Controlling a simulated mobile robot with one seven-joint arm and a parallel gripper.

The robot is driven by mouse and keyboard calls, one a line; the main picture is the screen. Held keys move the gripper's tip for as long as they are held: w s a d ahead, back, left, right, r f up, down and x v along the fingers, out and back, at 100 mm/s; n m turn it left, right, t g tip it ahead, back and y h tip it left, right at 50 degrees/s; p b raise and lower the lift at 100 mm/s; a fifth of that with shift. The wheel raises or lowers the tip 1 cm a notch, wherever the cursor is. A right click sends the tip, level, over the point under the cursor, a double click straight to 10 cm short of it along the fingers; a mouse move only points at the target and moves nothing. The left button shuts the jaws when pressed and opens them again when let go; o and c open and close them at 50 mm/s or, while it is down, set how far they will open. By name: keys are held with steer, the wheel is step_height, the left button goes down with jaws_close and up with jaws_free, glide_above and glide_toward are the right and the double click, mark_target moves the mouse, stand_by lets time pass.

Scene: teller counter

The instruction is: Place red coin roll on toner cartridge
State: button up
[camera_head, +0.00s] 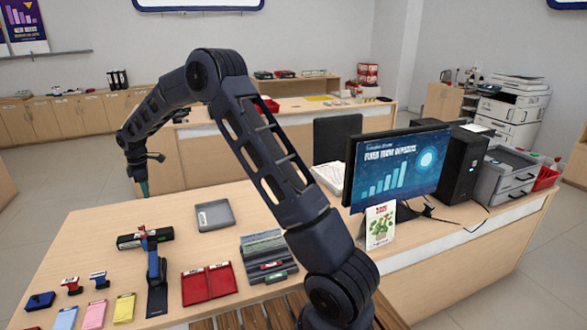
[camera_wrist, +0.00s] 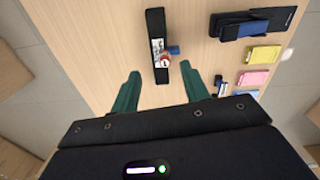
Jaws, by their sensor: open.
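The black toner cartridge (camera_head: 128,243) lies on the near counter. It also shows in the wrist view (camera_wrist: 156,25), with a pale label along it. A small red and white piece (camera_wrist: 166,61), which looks like the red coin roll, is at the cartridge's middle; it also shows in the head view (camera_head: 142,231). It appears to rest on the cartridge, but I cannot tell how firmly. My gripper (camera_wrist: 160,85) is open, with two teal fingers apart and nothing seen between them. In the head view my gripper (camera_head: 143,187) hangs near the counter's far edge, apart from the cartridge.
A blue item (camera_wrist: 174,50) sits beside the cartridge. A black and blue stapler-like object (camera_head: 156,280) stands nearer the front. Stamps (camera_head: 100,281), coloured pads (camera_head: 94,314), red folders (camera_head: 208,284) and a grey tray (camera_head: 215,215) surround it. The counter's left rear is clear.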

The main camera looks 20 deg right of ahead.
steer(key=s+d+r+m+t, duration=0.1)
steer(key=s+d+r+m, duration=0.45)
steer(key=d+r, duration=0.7)
steer(key=s+d+r+m+t, duration=0.1)
steer(key=s+d+r+m, duration=0.2)
steer(key=s+d+r, duration=0.95)
steer(key=s+d+m+t, duration=0.1)
steer(key=s+d+m, duration=0.25)
steer(key=d, duration=0.35)
steer(key=s+d+m, duration=0.2)
steer(key=s+d, duration=0.3)
steer(key=d, duration=0.3)
steer(key=s+d+f+m, duration=0.2)
steer(key=s+d, duration=0.1)
steer(key=s, duration=0.4)
steer(key=s+d+f+m+t, duration=0.1)
steer(key=s+d+f+m, duration=0.2)
steer(key=s, duration=0.5)
steer(key=shift+s+d, duration=0.3)
